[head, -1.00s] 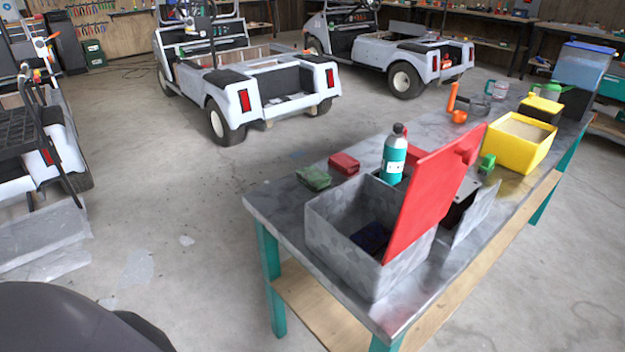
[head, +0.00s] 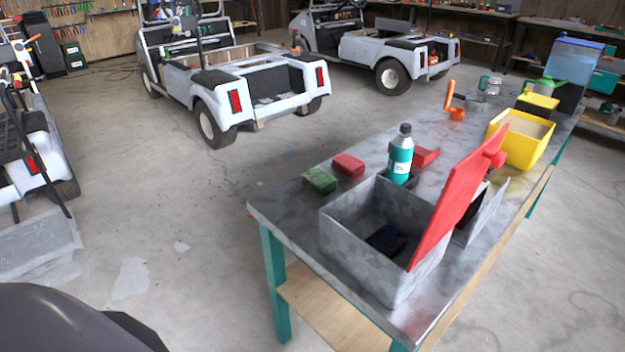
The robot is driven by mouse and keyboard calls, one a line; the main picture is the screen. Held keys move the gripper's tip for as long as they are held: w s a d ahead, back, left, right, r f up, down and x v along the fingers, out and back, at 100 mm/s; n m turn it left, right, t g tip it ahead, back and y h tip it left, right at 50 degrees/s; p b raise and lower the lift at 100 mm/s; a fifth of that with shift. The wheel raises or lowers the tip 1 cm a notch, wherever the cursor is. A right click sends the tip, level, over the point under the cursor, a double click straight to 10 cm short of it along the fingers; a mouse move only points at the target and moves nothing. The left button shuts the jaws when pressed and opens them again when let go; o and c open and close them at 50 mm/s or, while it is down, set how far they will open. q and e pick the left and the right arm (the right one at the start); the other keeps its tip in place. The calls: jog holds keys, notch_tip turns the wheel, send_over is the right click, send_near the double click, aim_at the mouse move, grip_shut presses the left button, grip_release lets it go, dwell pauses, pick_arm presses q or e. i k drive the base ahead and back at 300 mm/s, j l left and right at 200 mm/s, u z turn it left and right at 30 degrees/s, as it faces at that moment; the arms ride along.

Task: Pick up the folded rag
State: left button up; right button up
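Two small folded-looking pieces lie at the far left end of the metal workbench (head: 290,225): a green one (head: 319,180) and a red one (head: 348,165). A dark blue flat piece (head: 386,239) lies on the floor of the open grey metal box (head: 365,262). I cannot tell for sure which of these is the folded rag. The box's red lid (head: 458,200) stands up, tilted, on its right side. Neither of my grippers is in view.
A teal bottle (head: 400,158) stands behind the box, with another red piece (head: 426,155) beside it. An orange tool (head: 453,103), a yellow bin (head: 518,138) and a blue-lidded container (head: 575,65) stand farther along.

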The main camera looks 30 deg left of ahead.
aim_at(320, 182)
jog(key=k+j+z, duration=0.1)
jog(key=j+z, duration=0.15)
jog(key=j, duration=0.5)
jog(key=j+z, duration=0.25)
jog(key=j, duration=0.25)
jog(key=j+z, duration=0.2)
jog(key=j, duration=0.3)
jog(key=k+j+z, duration=0.25)
jog(key=j, duration=0.2)
jog(key=j+z, duration=0.25)
jog(key=j, duration=0.25)
jog(key=j+z, duration=0.2)
jog(key=j, duration=0.3)
jog(key=k+j+z, duration=0.25)
jog(key=j, duration=0.25)
jog(key=j+z, duration=0.35)
jog(key=j, duration=0.4)
